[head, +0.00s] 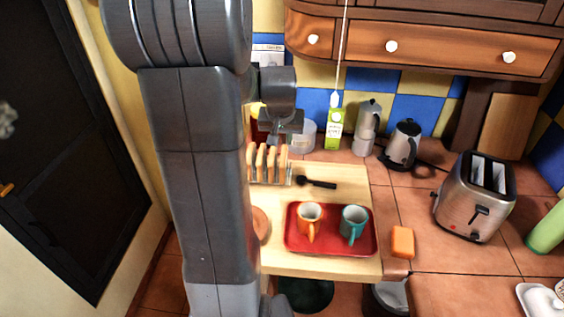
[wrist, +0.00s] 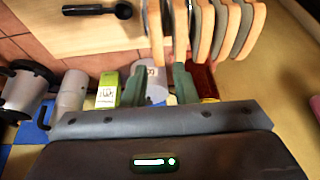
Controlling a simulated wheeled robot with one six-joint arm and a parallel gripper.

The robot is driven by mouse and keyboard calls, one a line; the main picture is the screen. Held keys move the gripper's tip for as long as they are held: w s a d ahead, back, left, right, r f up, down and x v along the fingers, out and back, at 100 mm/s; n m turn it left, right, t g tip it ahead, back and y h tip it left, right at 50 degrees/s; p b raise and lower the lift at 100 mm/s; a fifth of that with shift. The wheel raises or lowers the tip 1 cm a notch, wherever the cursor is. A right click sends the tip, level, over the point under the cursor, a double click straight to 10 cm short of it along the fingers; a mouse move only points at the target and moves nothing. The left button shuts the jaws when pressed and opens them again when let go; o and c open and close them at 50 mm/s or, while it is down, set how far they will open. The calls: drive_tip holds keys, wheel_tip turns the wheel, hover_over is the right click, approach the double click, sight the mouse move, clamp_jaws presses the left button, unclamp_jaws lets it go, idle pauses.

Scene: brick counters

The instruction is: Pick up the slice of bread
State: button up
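Several slices of bread (head: 271,160) stand upright in a rack on the wooden board in the head view. They also show at the top of the wrist view, where the leftmost slice (wrist: 154,32) is edge-on. My gripper (head: 281,138) is behind the rack in the head view, close to the slices. In the wrist view my gripper (wrist: 158,72) has its two fingers apart, with a gap between them. The end of the leftmost slice lines up with this gap; I cannot tell whether a finger touches it. Nothing is gripped. My arm hides part of the counter left of the rack.
A red tray (head: 331,247) with an orange mug (head: 309,219) and a teal mug (head: 353,223) lies in front. A black utensil (head: 316,183) lies beside the rack. A green carton (head: 334,130), moka pot (head: 367,128) and kettle (head: 403,145) stand behind; a toaster (head: 473,200) stands right.

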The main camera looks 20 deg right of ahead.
sight(284, 152)
drive_tip(key=shift+p+x, duration=0.7)
drive_tip(key=shift+x, duration=2.7)
drive_tip(key=shift+d, duration=0.15)
drive_tip(key=shift+s, duration=0.1)
clamp_jaws()
